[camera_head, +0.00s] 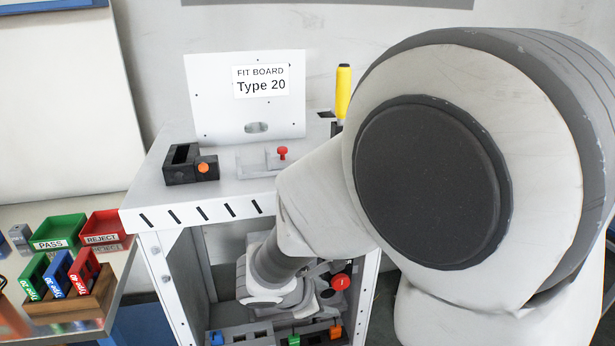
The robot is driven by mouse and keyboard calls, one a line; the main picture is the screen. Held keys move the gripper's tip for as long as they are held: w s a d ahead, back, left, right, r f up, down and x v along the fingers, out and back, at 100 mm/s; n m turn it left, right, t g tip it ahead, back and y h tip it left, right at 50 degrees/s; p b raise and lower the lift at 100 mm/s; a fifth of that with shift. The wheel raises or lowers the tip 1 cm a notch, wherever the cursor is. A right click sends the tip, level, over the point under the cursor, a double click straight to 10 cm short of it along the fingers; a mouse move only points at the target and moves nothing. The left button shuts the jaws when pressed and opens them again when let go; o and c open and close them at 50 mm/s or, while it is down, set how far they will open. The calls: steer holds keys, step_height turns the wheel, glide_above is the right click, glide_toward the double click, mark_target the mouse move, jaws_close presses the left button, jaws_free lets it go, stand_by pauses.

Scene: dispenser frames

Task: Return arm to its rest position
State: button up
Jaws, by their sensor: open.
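My arm fills the right of the head view and reaches down into the open front of the white cabinet (192,214). My gripper (322,297) is at the end of the wrist, low inside the cabinet. It is open, but its fingertips are small and largely hidden. A round red part (341,282) shows right beside it. Below it is a dark row of units with blue, green and orange parts (275,338). I cannot tell whether the gripper touches any of them.
On the cabinet top stand a black block with an orange knob (190,165), a clear fixture with a red knob (262,160), and a yellow-handled tool (343,92). Behind is the Type 20 board (215,85). Left are the green PASS bin (60,231), red REJECT bin (107,226) and wooden rack (70,310).

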steer(key=s+d+r+m+g+y+p, duration=0.1)
steer(key=s+d+r+m+g, duration=0.1)
steer(key=s+d+r+m, duration=0.7)
steer(key=s+d+r+m+t+y+p, duration=0.1)
steer(key=s+r+m+y, duration=0.3)
steer(key=r+m, duration=0.5)
steer(key=s+m, duration=0.2)
steer(key=shift+d+m+t, duration=0.3)
steer(key=shift+d, duration=0.05)
